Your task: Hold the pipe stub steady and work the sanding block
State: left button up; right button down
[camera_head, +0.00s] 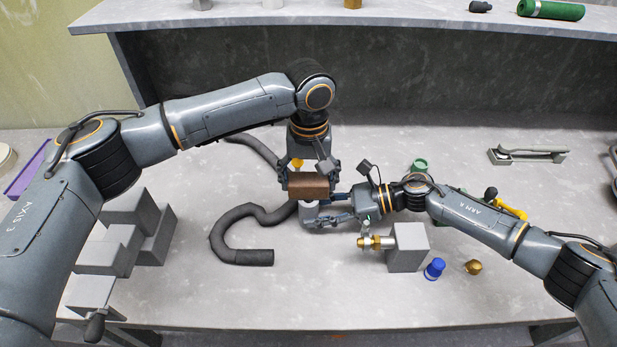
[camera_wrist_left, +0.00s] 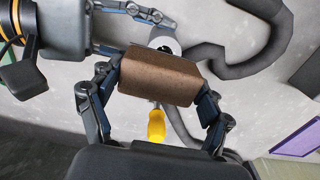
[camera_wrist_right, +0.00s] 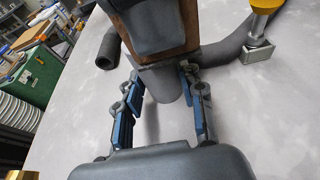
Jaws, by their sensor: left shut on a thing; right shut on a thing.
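My left gripper (camera_head: 308,172) is shut on the brown sanding block (camera_head: 308,186), with a finger at each end of it in the left wrist view (camera_wrist_left: 160,77). The pipe stub (camera_head: 309,213) is a light grey cylinder just below the block. My right gripper (camera_head: 328,207) comes in from the right and is shut on the stub, its fingers on either side of it in the right wrist view (camera_wrist_right: 168,84). The block is over the stub's upper end; I cannot tell whether they touch. The block and left gripper hide part of the stub's top.
A dark bent hose (camera_head: 240,254) curves left of the stub. Grey blocks (camera_head: 128,238) stand further left. A grey box (camera_head: 407,248) with a brass fitting, a blue cap (camera_head: 434,268) and a brass piece (camera_head: 473,267) sit front right. A shelf (camera_head: 350,14) runs along the back.

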pick_arm(q)
jog(key=shift+s+f, duration=0.15)
jog(key=shift+s, duration=0.85)
jog(key=shift+w, duration=0.1)
jog(key=shift+w, duration=0.95)
jog(key=shift+s, duration=0.1)
jog(key=shift+s, duration=0.95)
jog(key=shift+w, duration=0.1)
